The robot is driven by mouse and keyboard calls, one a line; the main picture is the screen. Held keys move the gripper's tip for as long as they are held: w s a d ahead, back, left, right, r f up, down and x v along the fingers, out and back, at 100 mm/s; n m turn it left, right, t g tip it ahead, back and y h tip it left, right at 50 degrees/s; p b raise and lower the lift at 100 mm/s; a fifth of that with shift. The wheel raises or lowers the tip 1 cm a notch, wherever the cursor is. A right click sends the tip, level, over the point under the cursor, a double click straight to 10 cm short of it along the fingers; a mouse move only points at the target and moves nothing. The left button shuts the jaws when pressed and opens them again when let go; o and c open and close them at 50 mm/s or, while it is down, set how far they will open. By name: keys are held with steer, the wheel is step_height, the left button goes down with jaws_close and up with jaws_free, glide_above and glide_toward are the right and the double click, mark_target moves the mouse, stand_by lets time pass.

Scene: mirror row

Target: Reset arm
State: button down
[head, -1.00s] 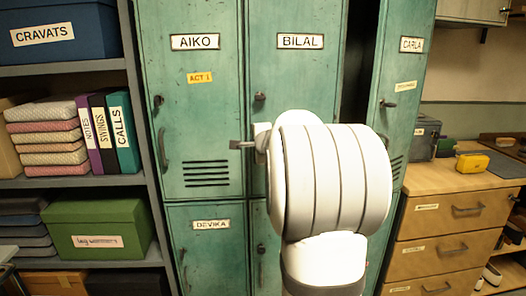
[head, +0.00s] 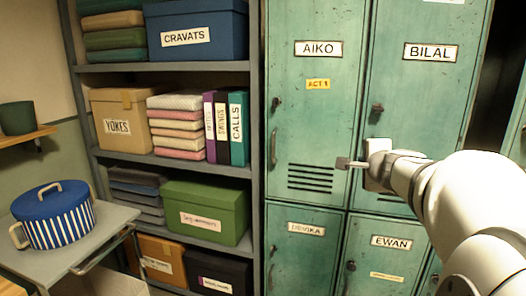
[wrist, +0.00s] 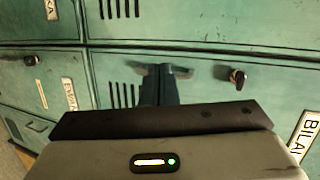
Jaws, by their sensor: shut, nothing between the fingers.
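My arm reaches in from the right in the head view. My gripper (head: 345,163) is in front of the green lockers, near the seam between the AIKO door (head: 312,120) and the BILAL door (head: 412,90). In the wrist view its dark fingers (wrist: 162,72) are together with nothing between them. I cannot tell whether the fingertips touch the locker front. The BILAL door's handle (wrist: 237,77) shows apart from the fingers, to their right in the wrist view.
A grey shelf with a CRAVATS box (head: 195,32), a YOKES box (head: 122,120) and a green box (head: 205,212) stands left of the lockers. A blue striped pot (head: 55,215) sits on a cart (head: 95,235) at the far left. The EWAN door (head: 385,255) is below.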

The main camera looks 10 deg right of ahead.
steer(key=s+a+f+n+g+y+p, duration=0.2)
steer(key=s+a+n+y+p, duration=0.15)
steer(key=a+n, duration=0.4)
steer(key=s+a+f+n+g+y+p, duration=0.2)
steer(key=s+a+n+y, duration=0.15)
steer(key=a, duration=0.65)
steer(key=s+a+f+n+g+h+p, duration=0.1)
steer(key=s+f+n+g+h+p, duration=0.1)
steer(key=s, duration=0.6)
steer(key=s+a+f+n+g+h+p, duration=0.1)
steer(key=s+f+n+g+h+p, duration=0.1)
steer(key=s+f+n+g, duration=0.3)
steer(key=s+n, duration=0.2)
steer(key=s, duration=0.2)
steer(key=shift+s+a, duration=0.15)
steer(key=shift+a, duration=0.05)
steer(key=shift+f, duration=0.1)
